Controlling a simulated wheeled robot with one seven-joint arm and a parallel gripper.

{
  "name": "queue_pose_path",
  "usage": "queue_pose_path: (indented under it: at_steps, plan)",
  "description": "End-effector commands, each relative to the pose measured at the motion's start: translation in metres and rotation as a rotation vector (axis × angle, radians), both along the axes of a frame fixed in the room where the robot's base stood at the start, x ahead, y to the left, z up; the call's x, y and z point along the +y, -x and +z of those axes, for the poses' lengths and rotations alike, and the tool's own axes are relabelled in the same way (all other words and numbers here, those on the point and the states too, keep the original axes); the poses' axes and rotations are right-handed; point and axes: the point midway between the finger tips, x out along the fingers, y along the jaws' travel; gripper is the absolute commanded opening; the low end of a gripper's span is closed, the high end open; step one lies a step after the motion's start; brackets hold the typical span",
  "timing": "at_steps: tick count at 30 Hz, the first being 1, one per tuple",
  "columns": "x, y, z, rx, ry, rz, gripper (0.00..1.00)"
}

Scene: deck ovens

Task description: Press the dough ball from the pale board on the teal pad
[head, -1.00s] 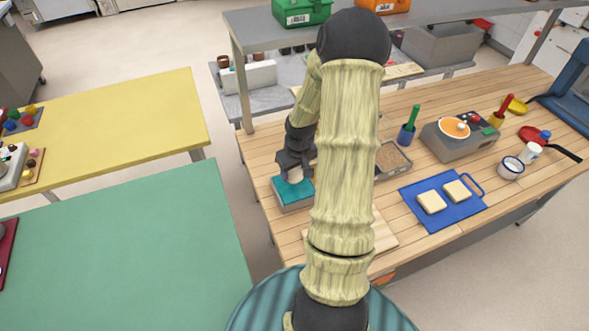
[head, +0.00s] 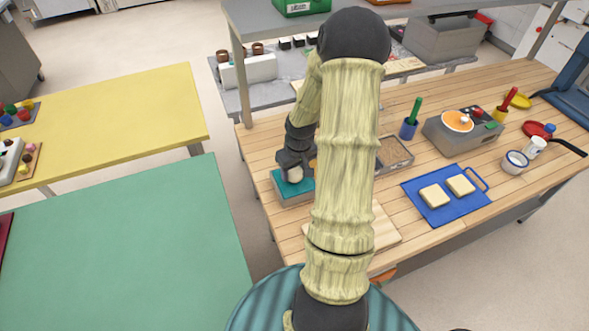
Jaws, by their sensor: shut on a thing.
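The teal pad (head: 281,190) lies on top of a grey block at the left edge of the wooden table. My gripper (head: 295,172) is over the pad, shut on a pale dough ball (head: 295,173). The ball is at the pad's surface; I cannot tell whether it touches. The pale board (head: 384,234) lies on the table nearer to me, and my arm hides much of it.
A tray with brown grain (head: 393,152) stands right of my arm. A blue board (head: 440,212) with two pale slabs lies farther right, with a grey appliance (head: 458,132) behind it. A green table (head: 120,240) stands at left.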

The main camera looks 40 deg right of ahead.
Motion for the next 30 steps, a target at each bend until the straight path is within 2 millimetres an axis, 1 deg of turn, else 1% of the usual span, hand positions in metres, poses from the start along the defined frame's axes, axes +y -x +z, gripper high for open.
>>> queue_pose_path:
  at_steps: [30]
  plan:
    - [0.0000, -0.0001, -0.0092, 0.000, 0.000, 0.000, 0.29]
